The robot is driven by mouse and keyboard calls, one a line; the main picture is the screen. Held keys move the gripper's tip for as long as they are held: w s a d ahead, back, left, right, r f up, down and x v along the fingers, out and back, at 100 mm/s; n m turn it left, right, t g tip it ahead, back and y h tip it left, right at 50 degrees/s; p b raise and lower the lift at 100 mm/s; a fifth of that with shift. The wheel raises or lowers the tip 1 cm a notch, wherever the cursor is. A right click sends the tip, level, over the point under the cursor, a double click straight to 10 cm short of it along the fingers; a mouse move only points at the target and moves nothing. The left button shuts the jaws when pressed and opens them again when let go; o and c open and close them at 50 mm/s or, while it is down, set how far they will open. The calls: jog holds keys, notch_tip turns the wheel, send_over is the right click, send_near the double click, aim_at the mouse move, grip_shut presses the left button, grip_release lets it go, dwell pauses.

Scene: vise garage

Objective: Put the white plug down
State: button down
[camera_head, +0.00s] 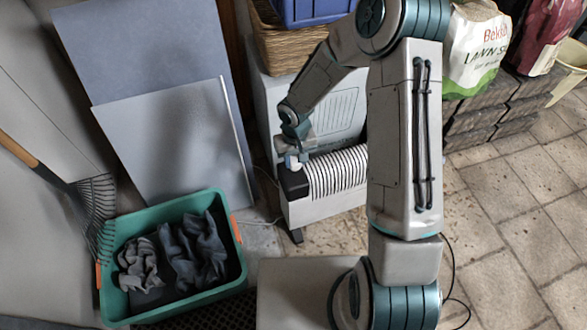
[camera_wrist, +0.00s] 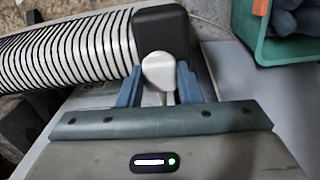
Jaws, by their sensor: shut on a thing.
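The white plug (camera_wrist: 158,70) sits between the two blue fingers of my gripper (camera_wrist: 160,88) in the wrist view. My gripper is shut on it, just beside the black end cap (camera_wrist: 160,32) of a white ribbed radiator (camera_wrist: 80,48). In the head view my gripper (camera_head: 294,160) is low over the black end of the radiator (camera_head: 335,172). The plug is small there and mostly hidden by the gripper. I cannot tell whether the plug touches the end cap.
A green bin (camera_head: 117,230) with dark cloths stands left of the radiator, and a rake (camera_head: 95,205) leans beside it. Grey panels (camera_head: 170,140) lean behind. A lawn seed bag (camera_head: 477,50) rests on stacked blocks at right. Open tiled floor (camera_head: 510,220) lies at right.

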aim_at(293, 166)
jog(key=shift+w+a+f, duration=0.15)
jog(key=shift+a+f, duration=0.05)
jog(key=shift+a, duration=0.05)
jog(key=shift+f, duration=0.25)
jog(key=shift+f+b, duration=0.9)
jog(key=shift+f, duration=0.8)
jog(key=shift+f, duration=0.15)
jog(key=c, duration=1)
grip_release()
notch_tip(293, 166, up, 12)
jog(key=p, duration=0.4)
jog(key=shift+r+p, duration=0.25)
jog(key=shift+p, duration=0.1)
